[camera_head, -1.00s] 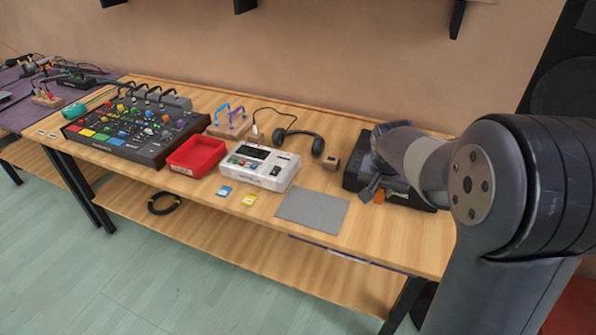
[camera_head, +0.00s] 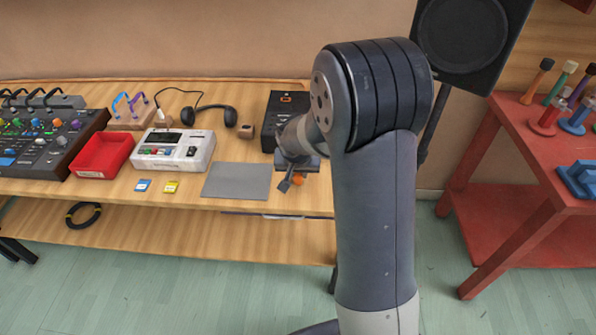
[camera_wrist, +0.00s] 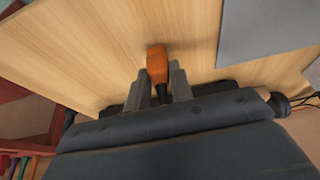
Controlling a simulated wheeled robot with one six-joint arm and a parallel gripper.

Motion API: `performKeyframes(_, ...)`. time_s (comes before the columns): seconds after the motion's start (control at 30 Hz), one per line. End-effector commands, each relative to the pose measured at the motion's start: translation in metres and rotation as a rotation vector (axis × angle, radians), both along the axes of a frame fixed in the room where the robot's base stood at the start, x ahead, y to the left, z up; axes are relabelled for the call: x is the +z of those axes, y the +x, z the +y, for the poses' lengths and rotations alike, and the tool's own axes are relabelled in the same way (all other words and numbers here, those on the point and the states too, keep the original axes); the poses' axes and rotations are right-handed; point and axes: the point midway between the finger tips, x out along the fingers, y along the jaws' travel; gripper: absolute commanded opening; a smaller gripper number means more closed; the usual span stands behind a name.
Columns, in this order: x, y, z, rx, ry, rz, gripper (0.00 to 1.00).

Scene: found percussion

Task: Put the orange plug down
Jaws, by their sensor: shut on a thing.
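The orange plug (camera_wrist: 157,64) is between the two grey fingers of my gripper (camera_wrist: 160,84) in the wrist view. Its orange body sticks out past the fingertips, and its dark narrow end lies back between the fingers. My gripper is shut on it, over the wooden bench top (camera_wrist: 100,60).
A grey mat (camera_head: 237,181) lies left of my gripper. A black box (camera_head: 284,106) stands behind. Further left are a white device (camera_head: 174,149), a red tray (camera_head: 101,155) and a mixer (camera_head: 50,140). A red table (camera_head: 530,145) stands right, across a gap.

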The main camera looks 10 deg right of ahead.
Motion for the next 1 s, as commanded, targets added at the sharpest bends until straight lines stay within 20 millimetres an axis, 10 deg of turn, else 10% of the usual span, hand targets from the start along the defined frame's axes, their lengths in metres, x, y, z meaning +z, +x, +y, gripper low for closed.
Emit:
performKeyframes(0.2, -0.004, 0.000, 0.000, 0.000, 0.000, 0.000, 0.00)
performKeyframes(0.23, -0.004, 0.000, 0.000, 0.000, 0.000, 0.000, 0.23)
performKeyframes(0.5, -0.003, 0.000, 0.000, 0.000, 0.000, 0.001, 0.44)
performKeyframes(1.0, 0.021, -0.007, 0.003, -0.001, 0.001, -0.003, 0.44)
